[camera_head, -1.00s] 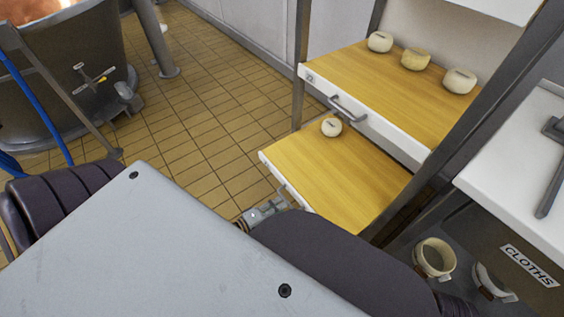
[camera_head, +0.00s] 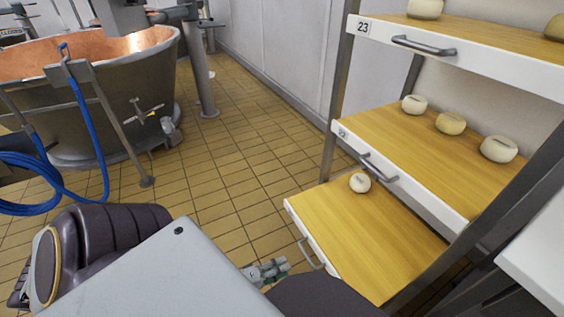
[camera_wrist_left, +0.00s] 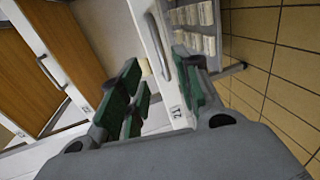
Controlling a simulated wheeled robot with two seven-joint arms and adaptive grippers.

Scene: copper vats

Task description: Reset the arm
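My left gripper (camera_head: 266,271), with green finger pads, is low near the front of the lowest pulled-out shelf (camera_head: 345,235) in the head view. It stands just left of that shelf's handle (camera_head: 312,254) and looks apart from it. In the left wrist view the fingers (camera_wrist_left: 163,98) are spread, with nothing held between them. A white shelf front labelled 21 and a metal handle (camera_wrist_left: 160,48) show beyond them. Parts of my arms show along the bottom of the head view. My right gripper is not in view.
Small pale cheeses stand on the lowest shelf (camera_head: 360,182) and the shelf above (camera_head: 450,123). A copper vat (camera_head: 95,85), a metal post (camera_head: 200,80) and blue hose (camera_head: 25,185) are at left. Tiled floor (camera_head: 235,150) lies clear between vat and rack.

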